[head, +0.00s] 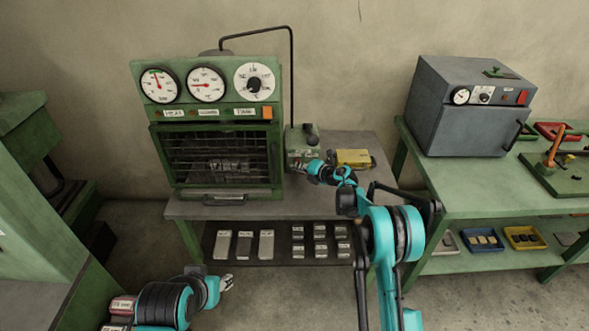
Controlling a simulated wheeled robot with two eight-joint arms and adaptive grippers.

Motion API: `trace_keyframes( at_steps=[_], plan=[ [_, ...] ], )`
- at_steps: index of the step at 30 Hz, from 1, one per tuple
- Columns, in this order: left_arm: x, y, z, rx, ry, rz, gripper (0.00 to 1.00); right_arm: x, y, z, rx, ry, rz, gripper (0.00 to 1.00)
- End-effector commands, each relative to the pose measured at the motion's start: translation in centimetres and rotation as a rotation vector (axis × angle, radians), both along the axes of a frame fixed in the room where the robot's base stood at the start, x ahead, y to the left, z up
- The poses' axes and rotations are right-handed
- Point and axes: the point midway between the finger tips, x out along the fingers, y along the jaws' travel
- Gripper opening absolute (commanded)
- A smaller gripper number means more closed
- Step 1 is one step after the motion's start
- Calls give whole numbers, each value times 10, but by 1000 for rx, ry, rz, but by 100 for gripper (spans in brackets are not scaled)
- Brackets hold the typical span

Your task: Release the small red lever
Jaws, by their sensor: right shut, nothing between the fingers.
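My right gripper (303,165) is shut at the front of a small green device (302,142) beside the green oven (217,150). I see nothing held in it. I cannot make out a small red lever there; the gripper and wrist cover part of the device. An orange-red switch (267,113) sits on the oven's panel, up and left of the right gripper. My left gripper (228,283) is low in front of the bench, away from everything, and too small to tell if it is open.
The oven and a yellow box (353,158) stand on the grey bench (345,142). Metal blocks lie on its lower shelf (281,249). To the right, a green table (470,194) carries a grey oven (467,110) and an orange-handled lever (556,145). A black pipe (292,75) rises behind the device.

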Motion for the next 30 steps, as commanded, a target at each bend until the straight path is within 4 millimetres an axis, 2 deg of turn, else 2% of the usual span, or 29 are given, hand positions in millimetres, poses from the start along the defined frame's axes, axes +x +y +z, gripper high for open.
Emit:
trace_keyframes(
  at_steps=[13, 30],
  plan=[
    [0, 0, -5, 0, 0, 0, 40, 1, -26, 6, -1, -1, -3, 0],
    [0, 0, -12, 0, 0, 0, 40, 1, -54, 0, -1, -1, -3, 0]
  ],
)
